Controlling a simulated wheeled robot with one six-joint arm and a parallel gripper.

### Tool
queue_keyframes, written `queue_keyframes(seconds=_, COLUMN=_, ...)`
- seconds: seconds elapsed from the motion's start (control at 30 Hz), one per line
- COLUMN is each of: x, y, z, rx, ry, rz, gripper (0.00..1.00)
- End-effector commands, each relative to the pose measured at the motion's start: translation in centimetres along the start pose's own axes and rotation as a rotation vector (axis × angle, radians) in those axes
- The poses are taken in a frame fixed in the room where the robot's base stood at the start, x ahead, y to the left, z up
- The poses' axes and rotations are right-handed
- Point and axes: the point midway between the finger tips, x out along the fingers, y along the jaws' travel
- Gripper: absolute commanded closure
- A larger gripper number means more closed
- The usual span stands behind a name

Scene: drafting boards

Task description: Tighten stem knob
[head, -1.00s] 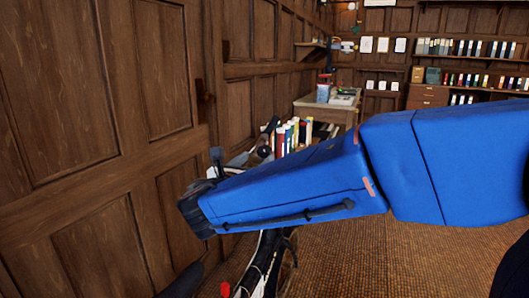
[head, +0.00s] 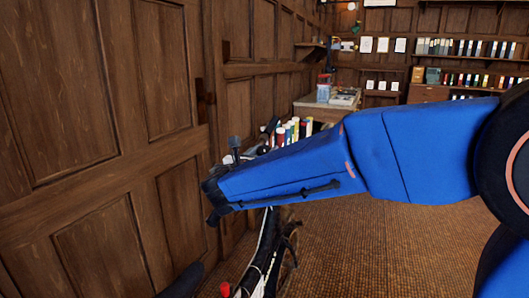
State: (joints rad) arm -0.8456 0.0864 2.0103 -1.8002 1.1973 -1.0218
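My blue arm reaches across from the right, and my dark gripper (head: 211,200) is at its left end, in front of the wood-panelled wall. The fingers are seen side-on and small, so I cannot tell whether they are open or shut, and I see nothing held. I cannot make out a stem knob. Below the arm is a dark, curved, frame-like thing (head: 268,255) with pale cable-like lines. My arm hides its upper part.
A red-topped object (head: 225,289) is at the bottom edge. Behind the arm stand several coloured books or binders (head: 291,132). A desk (head: 317,109) is further back, with shelves (head: 465,60) on the far wall. Woven floor (head: 390,245) is open at right.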

Motion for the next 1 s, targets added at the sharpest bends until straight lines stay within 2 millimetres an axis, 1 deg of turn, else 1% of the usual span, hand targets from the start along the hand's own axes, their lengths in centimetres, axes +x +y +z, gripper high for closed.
queue_keyframes(seconds=0.03, x=-0.01, y=0.0, z=0.0, rx=0.0, ry=0.0, rz=0.0, gripper=0.76)
queue_keyframes(seconds=0.1, x=-0.02, y=0.0, z=0.0, rx=0.0, ry=0.0, rz=0.0, gripper=0.89)
queue_keyframes(seconds=0.37, x=-0.03, y=0.06, z=-0.03, rx=0.005, ry=0.0, rz=-0.015, gripper=0.88)
queue_keyframes(seconds=0.57, x=-0.05, y=0.16, z=-0.06, rx=0.031, ry=0.001, rz=-0.088, gripper=0.89)
queue_keyframes(seconds=0.77, x=0.0, y=0.18, z=-0.07, rx=0.082, ry=0.0, rz=-0.23, gripper=0.88)
queue_keyframes(seconds=1.0, x=0.02, y=0.17, z=-0.09, rx=0.159, ry=-0.001, rz=-0.443, gripper=0.88)
